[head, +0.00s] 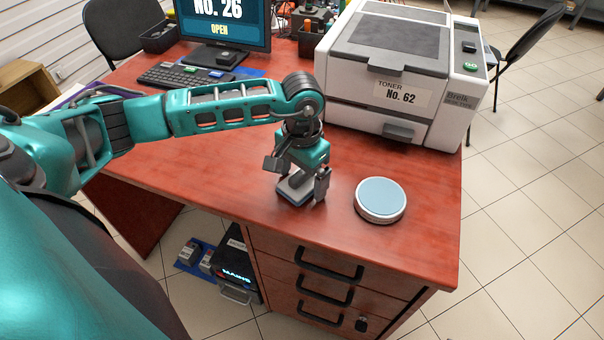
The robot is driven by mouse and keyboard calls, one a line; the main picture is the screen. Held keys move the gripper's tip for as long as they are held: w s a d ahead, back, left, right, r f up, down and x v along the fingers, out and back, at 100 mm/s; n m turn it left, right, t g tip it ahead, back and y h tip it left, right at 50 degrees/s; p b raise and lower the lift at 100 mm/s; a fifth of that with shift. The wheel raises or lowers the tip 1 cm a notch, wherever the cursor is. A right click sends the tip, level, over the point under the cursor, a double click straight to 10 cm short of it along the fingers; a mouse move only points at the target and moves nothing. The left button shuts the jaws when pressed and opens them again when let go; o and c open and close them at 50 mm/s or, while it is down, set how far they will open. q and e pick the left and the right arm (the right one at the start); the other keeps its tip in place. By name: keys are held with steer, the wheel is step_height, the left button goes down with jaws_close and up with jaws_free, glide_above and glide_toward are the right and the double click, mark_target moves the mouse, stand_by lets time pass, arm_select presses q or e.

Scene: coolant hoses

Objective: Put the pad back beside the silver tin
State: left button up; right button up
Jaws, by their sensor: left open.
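The silver tin (380,201), round with a pale blue top, stands on the red-brown desk near its front right edge. A small grey pad (293,192) with a dark edge is on the desk to the left of the tin, with a gap between them. My left gripper (298,180) points down over the pad with its fingers apart. One finger is on the left and back side, the other at the pad's right side. The gripper hides part of the pad, and I cannot tell whether the fingers touch it. My right gripper is out of view.
A large printer (390,75) labelled toner No. 62 stands behind the tin. A keyboard (188,76) and a monitor (225,22) are at the back left. The desk's front edge (250,222) is close, above drawers (330,262). Bare desk lies between pad and tin.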

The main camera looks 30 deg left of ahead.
mark_target(302, 172)
arm_select(q)
step_height(302, 172, up, 12)
steer(key=shift+r, duration=0.15)
stand_by(0.7)
